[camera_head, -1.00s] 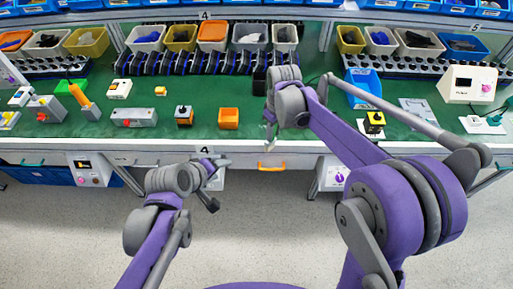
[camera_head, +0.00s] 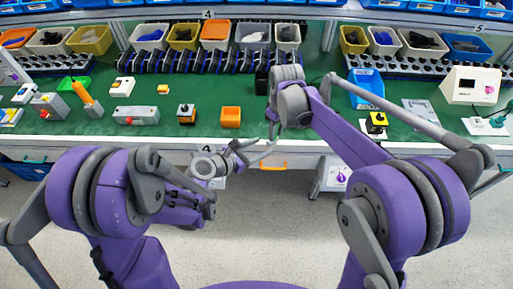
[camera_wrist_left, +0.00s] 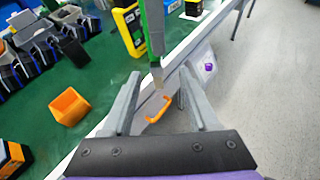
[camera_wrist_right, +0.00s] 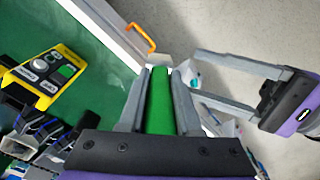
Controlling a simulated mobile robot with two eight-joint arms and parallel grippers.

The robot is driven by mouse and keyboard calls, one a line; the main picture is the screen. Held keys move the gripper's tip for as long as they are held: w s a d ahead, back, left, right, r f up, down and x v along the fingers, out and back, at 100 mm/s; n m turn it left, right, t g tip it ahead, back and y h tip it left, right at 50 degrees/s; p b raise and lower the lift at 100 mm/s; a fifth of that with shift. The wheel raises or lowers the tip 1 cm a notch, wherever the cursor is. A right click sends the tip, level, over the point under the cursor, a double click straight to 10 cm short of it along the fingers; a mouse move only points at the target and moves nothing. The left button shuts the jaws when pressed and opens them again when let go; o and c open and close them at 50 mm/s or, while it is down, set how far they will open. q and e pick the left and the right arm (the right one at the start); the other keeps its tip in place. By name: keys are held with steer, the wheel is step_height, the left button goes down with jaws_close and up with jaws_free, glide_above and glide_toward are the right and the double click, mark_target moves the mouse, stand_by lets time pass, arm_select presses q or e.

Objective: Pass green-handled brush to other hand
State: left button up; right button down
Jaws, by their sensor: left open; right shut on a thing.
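The green-handled brush (camera_wrist_right: 159,105) is gripped between the fingers of my right gripper (camera_wrist_right: 160,72), its green handle running along them in the right wrist view. In the left wrist view its green handle (camera_wrist_left: 154,28) comes down from the top. My left gripper (camera_wrist_left: 159,74) is open and empty, with a narrow grey end below the green lying near the gap between its fingertips. My left gripper also shows from the side in the right wrist view (camera_wrist_right: 196,72), close to the handle's end. I cannot tell if it touches. The bristles are not clearly visible.
Both grippers are in front of the green workbench (camera_head: 330,139), near its edge. An orange drawer handle (camera_head: 272,167) is below them. An orange bin (camera_head: 231,117) and a yellow meter (camera_wrist_right: 45,80) are on the bench. Open floor lies in front.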

arm_select(q)
steer(key=x, duration=1.1)
steer(key=shift+w+f, duration=0.1)
steer(key=shift+d, duration=0.1)
jaws_close()
arm_select(e)
steer(key=shift+w, duration=0.1)
steer(key=c, duration=0.5)
jaws_free()
